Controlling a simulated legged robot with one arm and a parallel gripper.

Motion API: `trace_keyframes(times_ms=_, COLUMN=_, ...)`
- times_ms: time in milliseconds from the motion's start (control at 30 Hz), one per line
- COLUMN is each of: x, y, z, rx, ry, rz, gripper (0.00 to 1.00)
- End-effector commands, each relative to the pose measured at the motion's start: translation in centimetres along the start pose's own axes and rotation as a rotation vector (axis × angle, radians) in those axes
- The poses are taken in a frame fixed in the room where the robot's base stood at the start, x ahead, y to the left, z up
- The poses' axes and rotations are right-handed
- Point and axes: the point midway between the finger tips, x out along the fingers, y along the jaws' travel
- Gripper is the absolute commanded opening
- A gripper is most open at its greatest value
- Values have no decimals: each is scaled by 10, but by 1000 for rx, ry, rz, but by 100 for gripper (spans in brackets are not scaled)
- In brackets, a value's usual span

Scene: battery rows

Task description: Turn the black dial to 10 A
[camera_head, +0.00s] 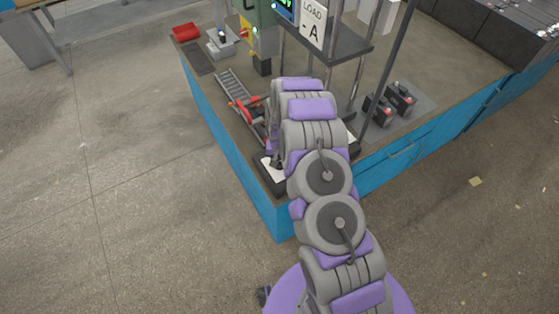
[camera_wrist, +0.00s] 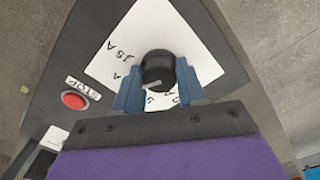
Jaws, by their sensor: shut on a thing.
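The black dial (camera_wrist: 158,70) stands on a white scale plate (camera_wrist: 117,67) in the wrist view, with a pale pointer line on it aimed to the lower left. Handwritten marks surround it; "15 A" reads at the left, while other marks are partly covered. My gripper (camera_wrist: 157,84) has its blue fingers on both sides of the dial and is shut on it. In the head view my arm hides the dial and gripper, and only part of the dark panel box (camera_head: 268,182) shows.
A red STOP button (camera_wrist: 74,100) sits left of the plate. On the blue bench (camera_head: 227,150) stand a rack with red parts (camera_head: 243,108), a LOAD A sign (camera_head: 313,24), posts, and black batteries (camera_head: 401,97) at the right. Open floor lies left of the bench.

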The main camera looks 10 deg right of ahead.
Motion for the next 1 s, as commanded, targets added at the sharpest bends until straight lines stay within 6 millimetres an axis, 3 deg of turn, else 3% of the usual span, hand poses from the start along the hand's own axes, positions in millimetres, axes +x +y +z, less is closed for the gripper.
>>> trace_keyframes(times_ms=67, x=-1, y=-1, z=-3, rx=-1, ry=8, rz=-2, gripper=9)
trace_keyframes(times_ms=100, x=-1, y=-1, z=-3, rx=-1, ry=8, rz=-2, gripper=42)
trace_keyframes(times_ms=333, x=-1, y=0, z=-1, rx=-1, ry=5, rz=-1, gripper=64)
trace_keyframes(times_ms=667, x=-4, y=0, z=-1, rx=-1, ry=3, rz=-1, gripper=65)
trace_keyframes(times_ms=867, x=-31, y=-1, z=-1, rx=-2, ry=5, rz=-1, gripper=65)
trace_keyframes(times_ms=1000, x=-62, y=-1, z=-2, rx=-2, ry=8, rz=-2, gripper=65)
